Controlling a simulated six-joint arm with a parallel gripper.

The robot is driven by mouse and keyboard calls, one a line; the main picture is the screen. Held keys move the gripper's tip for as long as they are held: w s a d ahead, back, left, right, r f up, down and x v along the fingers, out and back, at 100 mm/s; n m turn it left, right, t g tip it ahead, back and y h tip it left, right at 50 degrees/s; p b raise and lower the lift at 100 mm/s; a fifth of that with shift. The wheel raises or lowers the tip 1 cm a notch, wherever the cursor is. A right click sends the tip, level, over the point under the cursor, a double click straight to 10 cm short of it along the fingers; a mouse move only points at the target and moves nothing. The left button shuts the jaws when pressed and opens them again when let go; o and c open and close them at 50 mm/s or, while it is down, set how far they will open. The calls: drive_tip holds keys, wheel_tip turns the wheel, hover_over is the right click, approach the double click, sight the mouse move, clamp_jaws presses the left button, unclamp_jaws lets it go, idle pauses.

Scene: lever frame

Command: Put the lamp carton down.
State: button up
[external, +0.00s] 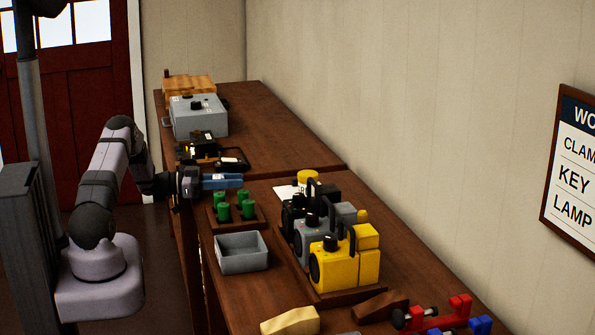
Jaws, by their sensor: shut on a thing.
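My gripper (205,182) reaches in from the left, over the near edge of the bench by the seam between its two tops. It is shut on a small blue object (226,181), which I take for the lamp carton. The blue object lies level and points right, beyond the jaws. It is small in this view, and the jaws partly hide it. I cannot tell whether its underside touches anything.
A block with green pegs (235,207) and an open grey tray (242,253) are just in front. Black, grey and yellow lamp-like units (345,262) stand to the right. Dark trays (206,151) and a grey box (198,117) lie behind. Bare wood (262,295) shows in front.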

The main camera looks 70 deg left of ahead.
drive_tip(key=o, duration=1)
drive_tip(key=shift+f, duration=0.1)
drive_tip(key=shift+o, duration=0.2)
drive_tip(key=s, duration=0.2)
drive_tip(key=s+b, duration=0.1)
drive_tip(key=s, duration=0.1)
drive_tip(key=s+a+b, duration=0.1)
drive_tip(key=s, duration=0.2)
drive_tip(key=shift+o, duration=0.3)
drive_tip(key=shift+s, duration=0.15)
